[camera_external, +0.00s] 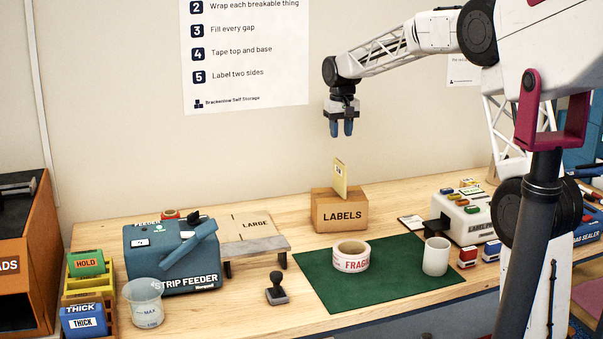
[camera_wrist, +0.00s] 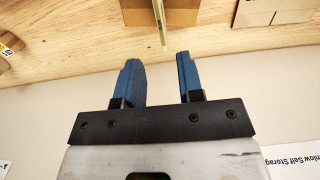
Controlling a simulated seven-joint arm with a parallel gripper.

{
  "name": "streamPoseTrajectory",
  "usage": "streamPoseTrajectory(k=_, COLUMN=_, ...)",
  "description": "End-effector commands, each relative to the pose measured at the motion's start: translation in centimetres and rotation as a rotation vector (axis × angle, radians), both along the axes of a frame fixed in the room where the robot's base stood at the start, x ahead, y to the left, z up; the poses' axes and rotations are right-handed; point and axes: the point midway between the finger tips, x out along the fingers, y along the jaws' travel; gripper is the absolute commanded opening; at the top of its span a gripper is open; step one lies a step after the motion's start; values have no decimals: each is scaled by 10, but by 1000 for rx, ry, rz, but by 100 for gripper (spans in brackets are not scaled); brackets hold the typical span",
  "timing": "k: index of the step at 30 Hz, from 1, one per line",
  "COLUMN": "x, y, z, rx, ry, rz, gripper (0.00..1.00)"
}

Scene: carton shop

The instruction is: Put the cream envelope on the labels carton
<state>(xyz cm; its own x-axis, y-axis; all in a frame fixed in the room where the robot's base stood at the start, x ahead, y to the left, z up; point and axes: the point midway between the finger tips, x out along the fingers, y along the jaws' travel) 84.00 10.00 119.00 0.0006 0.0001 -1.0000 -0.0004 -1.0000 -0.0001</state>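The cream envelope (camera_external: 340,179) stands on edge on top of the labels carton (camera_external: 342,217), leaning slightly. In the wrist view the envelope (camera_wrist: 159,22) shows nearly edge-on as a thin strip in front of the carton (camera_wrist: 183,17), whose far part is cut off by the frame's top. My gripper (camera_external: 341,133) points down above the envelope, with a clear gap between them. Its two blue fingers (camera_wrist: 160,75) are apart, with nothing between them.
A green mat (camera_external: 395,292) in front of the carton holds a FRAGILE tape roll (camera_external: 351,255) and a white cup (camera_external: 435,256). A label printer (camera_external: 462,216) is to the right.

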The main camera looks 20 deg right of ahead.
Motion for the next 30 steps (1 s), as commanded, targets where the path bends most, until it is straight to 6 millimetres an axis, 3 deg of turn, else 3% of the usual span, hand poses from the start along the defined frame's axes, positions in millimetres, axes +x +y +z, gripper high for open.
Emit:
streamPoseTrajectory(k=23, x=0, y=0, z=1, rx=0, ry=0, rz=0, gripper=35)
streamPoseTrajectory(k=30, x=-11, y=-4, z=6, rx=0, ry=-5, rz=-1, gripper=35)
